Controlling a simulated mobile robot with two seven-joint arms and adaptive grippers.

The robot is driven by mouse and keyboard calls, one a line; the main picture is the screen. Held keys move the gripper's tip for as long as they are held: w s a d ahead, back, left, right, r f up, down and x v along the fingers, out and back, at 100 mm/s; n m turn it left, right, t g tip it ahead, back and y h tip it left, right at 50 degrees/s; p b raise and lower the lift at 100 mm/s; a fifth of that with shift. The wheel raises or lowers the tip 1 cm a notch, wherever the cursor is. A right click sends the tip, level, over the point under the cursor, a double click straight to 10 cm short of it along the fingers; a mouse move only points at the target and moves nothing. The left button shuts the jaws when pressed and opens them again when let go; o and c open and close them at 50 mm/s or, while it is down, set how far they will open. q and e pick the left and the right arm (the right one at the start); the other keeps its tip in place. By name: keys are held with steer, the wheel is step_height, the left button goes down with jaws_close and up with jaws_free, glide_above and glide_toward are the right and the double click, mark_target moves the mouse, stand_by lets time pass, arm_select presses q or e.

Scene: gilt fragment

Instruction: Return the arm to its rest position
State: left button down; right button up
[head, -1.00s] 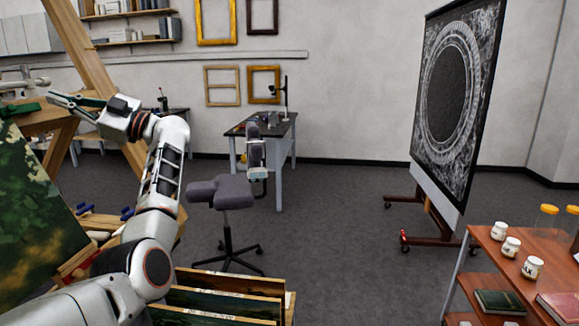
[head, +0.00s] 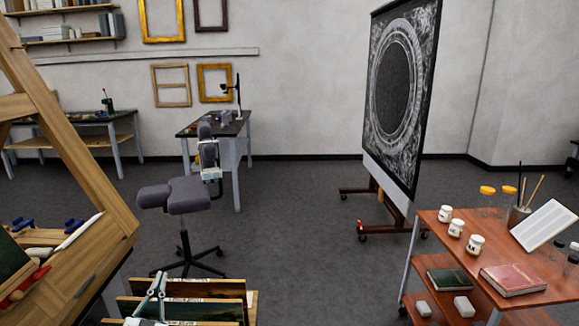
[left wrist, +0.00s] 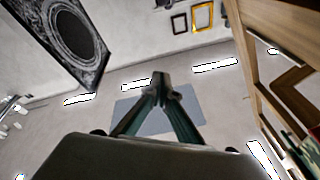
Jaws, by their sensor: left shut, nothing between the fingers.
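My left gripper (head: 161,275) is at the bottom of the head view, pointing up in front of the rack of stored panels. Its two fingers meet at the tips in a narrow triangle, with nothing between them. The shut fingertips also show in the left wrist view (left wrist: 161,88), against the pale wall and ceiling. Most of my left arm is out of the head view. My right gripper is not in view.
A wooden easel (head: 75,150) with tools on its ledge stands at left. The panel rack (head: 252,308) is close below. A grey chair (head: 175,196) stands beyond. A red-brown cart (head: 435,243) with jars and books is at right. The middle floor is clear.

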arm_select(q)
steer(key=s+d+f+g+h, duration=0.1)
steer(key=s+d+f+g, duration=0.2)
steer(key=s+f, duration=0.6)
steer(key=s+d+f+g+h, duration=0.1)
steer(key=s+d+f+g, duration=0.3)
steer(key=s+f, duration=0.5)
steer(key=s+d+f+g+h, duration=0.1)
steer(key=s+d+f+g, duration=0.2)
steer(key=s+f, duration=0.6)
steer(key=s+d, duration=0.2)
steer(key=s, duration=0.2)
steer(key=shift+d+g, duration=0.3)
steer(key=shift+g, duration=0.1)
steer(key=shift+f, duration=0.1)
